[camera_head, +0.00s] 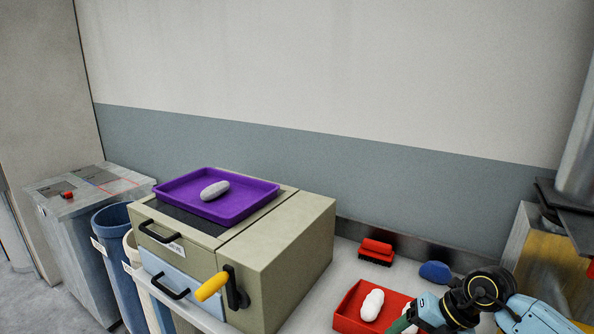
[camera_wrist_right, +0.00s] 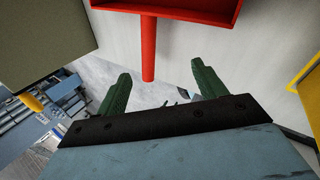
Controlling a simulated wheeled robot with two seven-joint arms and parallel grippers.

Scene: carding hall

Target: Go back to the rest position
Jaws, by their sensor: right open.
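My right gripper (camera_head: 402,324) is at the bottom right of the head view, by the front right of a red tray (camera_head: 346,317) holding a white roll (camera_head: 371,304). In the right wrist view its two green fingers (camera_wrist_right: 160,70) are spread, with nothing gripped. A red handle (camera_wrist_right: 148,45) runs down from a red tray (camera_wrist_right: 205,6) at the top of that view. The handle's end shows between the fingertips; I cannot tell how far off it is. My left gripper is out of view.
A beige machine (camera_head: 290,255) with a yellow-handled crank (camera_head: 212,286) carries a purple tray (camera_head: 245,204) with a grey roll (camera_head: 215,191). A red brush (camera_head: 376,250) and blue object (camera_head: 435,271) lie behind the red tray. Bins (camera_head: 115,250) stand left.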

